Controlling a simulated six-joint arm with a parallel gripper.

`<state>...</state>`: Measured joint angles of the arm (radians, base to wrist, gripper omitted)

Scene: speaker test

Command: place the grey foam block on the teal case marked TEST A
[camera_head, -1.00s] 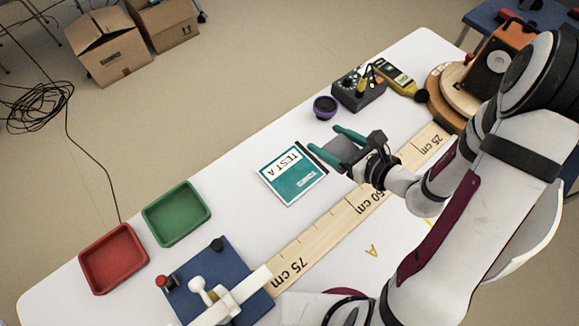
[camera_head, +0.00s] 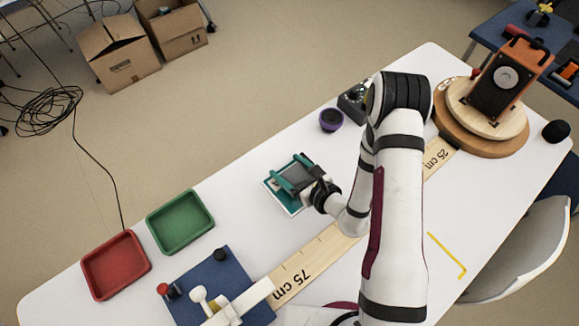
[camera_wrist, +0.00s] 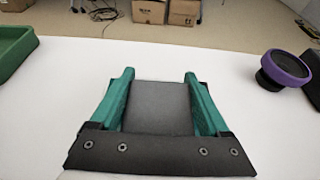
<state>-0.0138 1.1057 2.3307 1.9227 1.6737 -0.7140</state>
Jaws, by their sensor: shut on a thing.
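The grey foam block (camera_head: 296,174) is between the two teal fingers of my gripper (camera_head: 287,170). In the wrist view the block (camera_wrist: 160,106) fills the gap between the fingers of my gripper (camera_wrist: 159,77), which are shut on its sides. The teal case (camera_head: 281,199) lies on the white table under the gripper. Its left and lower edges show in the head view, and its TEST A label is covered. I cannot tell whether the block touches the case. The case cannot be made out in the wrist view.
A green tray (camera_head: 181,248) and a red tray (camera_head: 97,292) are to the left. A wooden ruler (camera_head: 318,252) runs along the table. An orange speaker (camera_head: 507,77) stands on a wooden turntable (camera_head: 458,125).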

